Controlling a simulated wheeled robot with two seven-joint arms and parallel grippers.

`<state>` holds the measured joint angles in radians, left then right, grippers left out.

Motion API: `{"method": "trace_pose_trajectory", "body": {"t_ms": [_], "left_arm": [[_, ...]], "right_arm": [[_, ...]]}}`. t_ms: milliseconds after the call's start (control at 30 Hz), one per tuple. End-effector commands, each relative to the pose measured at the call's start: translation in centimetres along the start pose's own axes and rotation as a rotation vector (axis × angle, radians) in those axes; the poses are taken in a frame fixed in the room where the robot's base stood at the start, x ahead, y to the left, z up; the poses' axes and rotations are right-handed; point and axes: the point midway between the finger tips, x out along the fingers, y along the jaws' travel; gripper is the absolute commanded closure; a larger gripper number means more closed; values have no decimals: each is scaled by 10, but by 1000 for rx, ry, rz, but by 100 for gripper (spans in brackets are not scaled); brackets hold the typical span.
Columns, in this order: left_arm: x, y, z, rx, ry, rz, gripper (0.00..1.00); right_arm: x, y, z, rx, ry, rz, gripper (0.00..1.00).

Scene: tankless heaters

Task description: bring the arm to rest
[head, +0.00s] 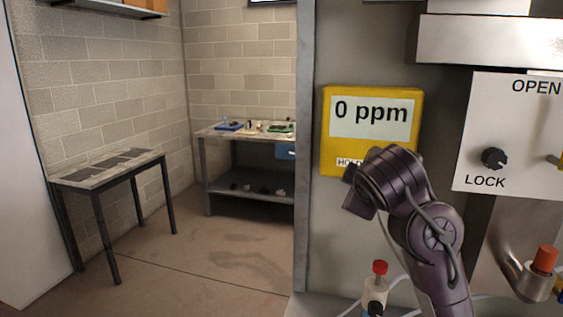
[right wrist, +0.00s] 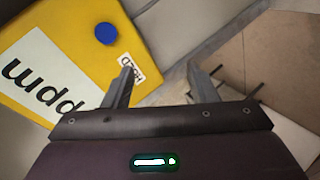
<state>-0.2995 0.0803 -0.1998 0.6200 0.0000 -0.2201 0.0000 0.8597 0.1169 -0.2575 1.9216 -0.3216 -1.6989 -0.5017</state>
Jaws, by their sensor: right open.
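My right arm rises from the bottom right in the head view, bent at the wrist. Its gripper (head: 352,190) is beside the lower part of the yellow gas meter (head: 333,135), which reads "0 ppm". In the right wrist view the two fingers of my right gripper (right wrist: 160,87) are apart with nothing between them. The yellow meter (right wrist: 75,30) fills the upper left there, with its blue button (right wrist: 107,34) and HOLD label. In the head view my arm covers the meter's lower right corner. My left gripper is not in view.
A white panel (head: 520,120) with a black LOCK knob (head: 494,158) is at right. A red-capped bottle (head: 377,285) and an orange-capped pipe (head: 543,262) are low beside my arm. A small table (head: 105,168) and workbench (head: 250,190) stand farther left, with open floor (head: 190,260).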

Motion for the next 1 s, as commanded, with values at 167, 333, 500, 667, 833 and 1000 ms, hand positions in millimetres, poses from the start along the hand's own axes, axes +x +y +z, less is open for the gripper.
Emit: {"method": "trace_pose_trajectory", "body": {"t_ms": [167, 333, 500, 667, 833, 1000], "left_arm": [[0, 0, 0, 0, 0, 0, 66], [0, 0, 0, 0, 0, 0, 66], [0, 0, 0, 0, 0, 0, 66], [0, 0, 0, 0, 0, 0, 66], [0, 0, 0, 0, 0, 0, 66], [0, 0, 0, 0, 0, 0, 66]], "right_arm": [[31, -106, 56, 177, -60, -173, 48], [33, -197, 111, 353, -148, -309, 48], [12, -280, 165, 525, -267, -423, 48], [-16, -332, 204, 652, -375, -491, 48], [-42, -366, 230, 739, -461, -530, 48], [-66, -389, 250, 807, -536, -555, 48]]}}
